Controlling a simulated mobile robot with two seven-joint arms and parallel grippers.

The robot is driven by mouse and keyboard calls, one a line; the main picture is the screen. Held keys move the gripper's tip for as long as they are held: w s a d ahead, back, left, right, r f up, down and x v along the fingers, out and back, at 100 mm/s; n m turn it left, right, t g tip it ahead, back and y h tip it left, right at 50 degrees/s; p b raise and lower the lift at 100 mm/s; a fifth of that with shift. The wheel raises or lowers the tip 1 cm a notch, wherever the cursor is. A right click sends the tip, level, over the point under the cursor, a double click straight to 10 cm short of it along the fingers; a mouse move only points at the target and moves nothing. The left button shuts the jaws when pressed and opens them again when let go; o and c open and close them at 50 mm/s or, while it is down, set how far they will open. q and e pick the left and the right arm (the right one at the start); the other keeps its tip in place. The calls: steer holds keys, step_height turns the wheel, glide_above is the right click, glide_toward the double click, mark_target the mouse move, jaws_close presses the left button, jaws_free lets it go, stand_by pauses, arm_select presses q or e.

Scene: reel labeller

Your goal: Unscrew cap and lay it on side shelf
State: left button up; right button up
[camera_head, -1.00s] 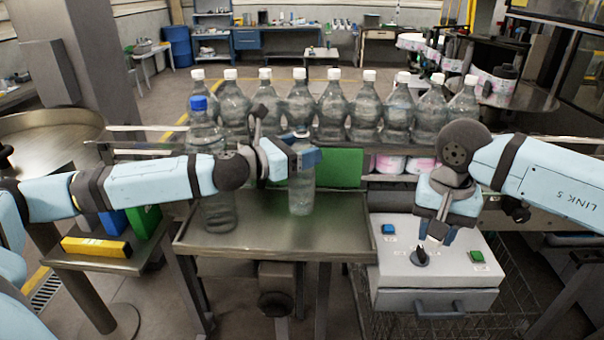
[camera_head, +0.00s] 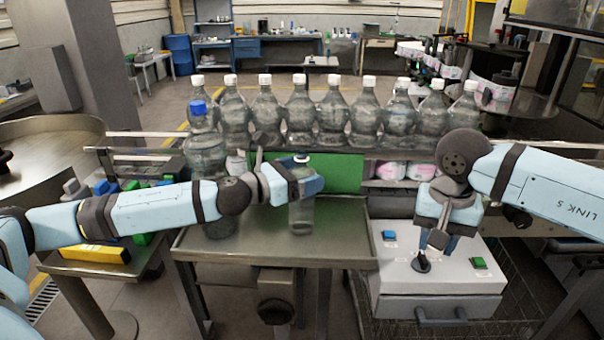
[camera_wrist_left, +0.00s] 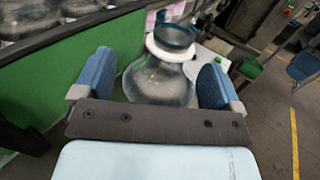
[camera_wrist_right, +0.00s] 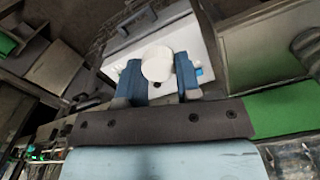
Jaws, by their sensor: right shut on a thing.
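A clear bottle (camera_head: 300,215) stands upright on the steel table (camera_head: 340,250), its top bare of a bright cap. The left wrist view shows its dark round mouth and white neck ring (camera_wrist_left: 170,45). My left gripper (camera_head: 303,182) is around its upper part, fingers apart on both sides; in the left wrist view (camera_wrist_left: 155,80) small gaps show. My right gripper (camera_head: 438,240) hangs above the white control box (camera_head: 435,285). The right wrist view shows it shut (camera_wrist_right: 158,80) on a white round cap (camera_wrist_right: 157,63). In the head view the cap is barely visible.
White-capped bottles (camera_head: 300,110) line the back. A blue-capped bottle (camera_head: 205,155) stands left of my left gripper. A low side table (camera_head: 110,270) at the left holds a yellow box (camera_head: 95,249) and coloured blocks. A black knob (camera_head: 421,263) sits under my right gripper.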

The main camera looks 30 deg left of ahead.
arm_select(q)
steer(key=shift+r, duration=0.3)
arm_select(e)
steer(key=shift+r, duration=0.2)
arm_select(q)
steer(key=shift+s+a+f, duration=0.1)
steer(key=shift+s+f, duration=0.15)
arm_select(e)
steer(key=shift+f, duration=0.35)
step_height(320, 180, down, 3)
steer(key=b, duration=0.3)
steer(key=shift+r, duration=0.2)
arm_select(q)
steer(key=b+v, duration=0.1)
steer(key=v, duration=0.6)
steer(key=shift+b, duration=0.3)
arm_select(e)
steer(key=shift+f, duration=0.85)
arm_select(q)
steer(key=shift+r, duration=0.1)
